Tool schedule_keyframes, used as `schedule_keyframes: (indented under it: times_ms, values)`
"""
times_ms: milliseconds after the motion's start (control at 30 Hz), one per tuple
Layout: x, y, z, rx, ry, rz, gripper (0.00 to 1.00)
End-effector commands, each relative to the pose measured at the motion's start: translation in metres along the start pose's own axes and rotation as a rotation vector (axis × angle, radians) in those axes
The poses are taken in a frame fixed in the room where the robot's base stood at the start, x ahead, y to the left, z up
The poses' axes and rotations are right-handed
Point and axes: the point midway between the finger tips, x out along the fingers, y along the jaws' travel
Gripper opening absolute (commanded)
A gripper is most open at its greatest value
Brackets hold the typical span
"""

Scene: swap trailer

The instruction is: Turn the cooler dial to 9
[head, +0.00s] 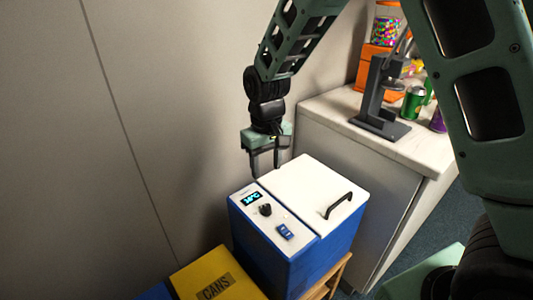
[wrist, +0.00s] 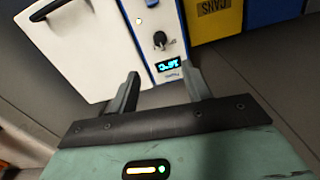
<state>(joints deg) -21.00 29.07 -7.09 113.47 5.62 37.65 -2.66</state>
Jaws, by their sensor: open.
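The cooler (head: 288,262) is a blue box with a white lid and a white control strip along its left side. Its black dial (head: 265,210) sits on that strip beside a small lit display (head: 251,198), whose digits I cannot read surely. My gripper (head: 265,172) is open and empty, pointing down above the cooler's far left edge, apart from the dial. In the wrist view, the dial (wrist: 160,39) shows ahead, beyond the fingertips and roughly centred between them. The display (wrist: 168,65) is nearer the gripper (wrist: 160,77).
A blue switch (head: 285,231) is on the strip near the dial, and a black handle (head: 339,204) stands on the lid. A yellow CANS bin (head: 192,272) is at the left. A counter (head: 338,110) with a dark press (head: 380,100) and cans stands behind right; a wall is behind.

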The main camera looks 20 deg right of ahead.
Motion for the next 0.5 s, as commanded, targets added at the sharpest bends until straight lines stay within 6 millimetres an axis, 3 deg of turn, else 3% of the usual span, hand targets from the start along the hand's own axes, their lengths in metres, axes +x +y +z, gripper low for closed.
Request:
schedule_keyframes:
  times_ms: [200, 500]
  values:
    - [-0.026, 0.000, 0.000, 0.001, 0.001, 0.000, 0.49]
    - [-0.030, 0.000, 0.000, 0.001, -0.001, 0.000, 0.49]
